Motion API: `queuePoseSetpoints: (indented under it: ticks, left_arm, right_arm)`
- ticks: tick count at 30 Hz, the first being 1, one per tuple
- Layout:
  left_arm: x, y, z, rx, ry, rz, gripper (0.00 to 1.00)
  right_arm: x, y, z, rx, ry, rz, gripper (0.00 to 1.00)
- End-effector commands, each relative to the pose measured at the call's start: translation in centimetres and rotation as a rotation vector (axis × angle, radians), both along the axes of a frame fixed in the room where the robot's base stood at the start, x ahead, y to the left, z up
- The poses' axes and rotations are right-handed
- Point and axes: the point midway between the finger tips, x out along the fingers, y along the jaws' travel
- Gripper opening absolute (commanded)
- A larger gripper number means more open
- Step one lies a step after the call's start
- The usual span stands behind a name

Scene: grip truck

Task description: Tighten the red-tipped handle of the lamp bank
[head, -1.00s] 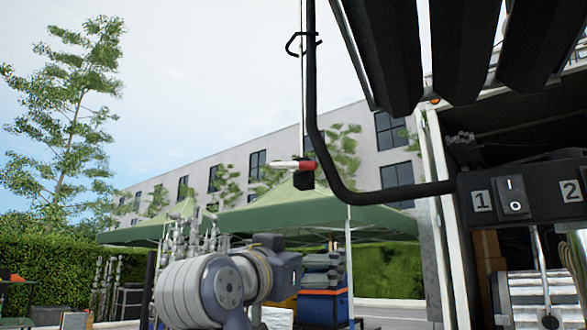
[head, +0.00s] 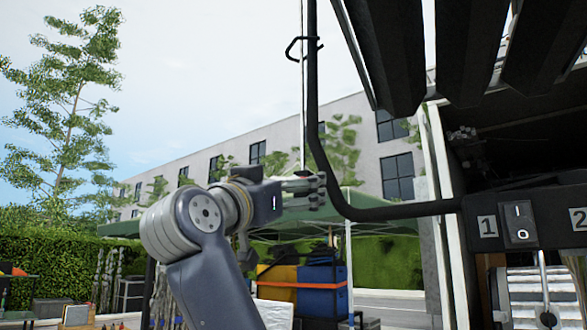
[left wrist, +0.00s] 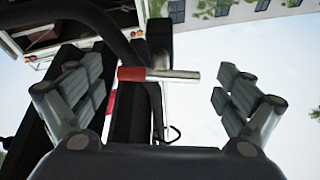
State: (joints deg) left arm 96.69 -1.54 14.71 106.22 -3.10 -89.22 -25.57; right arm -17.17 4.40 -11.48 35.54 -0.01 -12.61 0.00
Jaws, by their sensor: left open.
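The lamp bank (head: 385,60) is a set of black slanted panels at the upper right of the head view. Its bent black tube (head: 330,185) runs down and then right to a switch box. The red-tipped handle (left wrist: 160,75) shows in the left wrist view as a short bar, red on the left and bare metal on the right, beside a black post. In the head view the handle is hidden behind my left gripper. My left gripper (head: 307,190) is open, its fingers on either side of the handle with gaps to it. My right gripper is out of view.
The switch box (head: 545,215), marked 1 and 2, sits at the right, by the truck's open side. A thin pole with a black hook (head: 296,48) rises beside the tube. Green canopies and blue and orange bins (head: 318,290) stand behind. Open sky lies at the left.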

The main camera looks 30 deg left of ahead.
Motion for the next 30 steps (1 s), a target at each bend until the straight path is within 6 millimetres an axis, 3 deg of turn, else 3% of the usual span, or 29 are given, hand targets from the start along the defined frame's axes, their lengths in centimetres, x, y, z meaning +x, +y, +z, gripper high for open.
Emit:
queuePoseSetpoints:
  ticks: [1, 6, 18, 20, 24, 30]
  left_arm:
    - [0.7, 0.0, 0.6, 0.0, 0.003, -0.001, 0.95]
    - [2.2, 0.2, 1.0, 0.0, 0.001, -0.002, 0.95]
    - [2.7, 0.3, 1.0, 0.001, -0.001, -0.001, 0.95]
    - [2.7, 0.3, 1.0, 0.001, -0.001, -0.001, 0.84]
    - [2.7, 0.2, 1.0, 0.001, -0.001, -0.001, 0.52]
    - [2.7, 0.3, 1.1, 0.001, -0.001, -0.001, 0.5]
  right_arm:
    - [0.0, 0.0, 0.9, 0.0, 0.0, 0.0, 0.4]
    - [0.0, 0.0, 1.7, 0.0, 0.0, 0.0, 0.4]
    - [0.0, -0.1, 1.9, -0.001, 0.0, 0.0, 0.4]
    - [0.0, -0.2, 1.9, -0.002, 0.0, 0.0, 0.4]
    - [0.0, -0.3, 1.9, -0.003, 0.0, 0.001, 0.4]
    - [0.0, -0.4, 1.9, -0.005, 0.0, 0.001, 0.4]
